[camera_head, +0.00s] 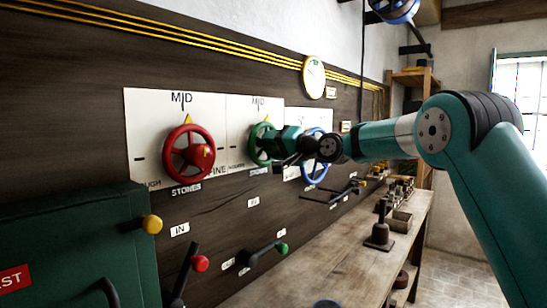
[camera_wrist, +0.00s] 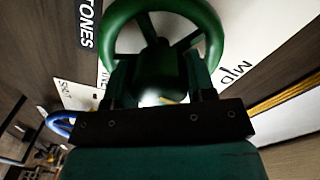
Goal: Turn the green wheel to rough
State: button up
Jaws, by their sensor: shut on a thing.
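The green wheel (camera_head: 254,146) is mounted on a white plate (camera_head: 240,108) on the dark wall panel, between a red and a blue wheel. Its yellow pointer (camera_head: 267,119) is at the top, near the MID mark. Small lettering at the plate's lower left is hard to read. My gripper (camera_head: 279,145) is at the green wheel and hides its right part. In the wrist view the green wheel's rim (camera_wrist: 208,22) and spokes fill the top, and my gripper (camera_wrist: 160,88) has one finger on each side of its middle, shut on it.
The red wheel (camera_head: 180,153) is to the left and the blue wheel (camera_head: 315,180) is close on the right, partly behind my arm. Levers with green (camera_head: 282,248) and red (camera_head: 200,263) knobs stick out below. A green cabinet (camera_head: 75,240) stands lower left; a bench (camera_head: 345,255) runs below.

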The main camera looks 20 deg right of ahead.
jog(key=n+b, duration=0.3)
jog(key=n, duration=0.1)
jog(key=shift+f+b, duration=0.3)
jog(key=shift+b, duration=0.05)
jog(key=n+b, duration=0.4)
jog(key=n, duration=0.1)
jog(key=shift+n, duration=0.4)
jog(key=n+b, duration=0.3)
jog(key=n, duration=0.2)
jog(key=n+b, duration=0.2)
jog(key=n, duration=0.3)
jog(key=shift+r, duration=0.1)
jog(key=o, duration=0.9)
jog(key=shift+r, duration=0.1)
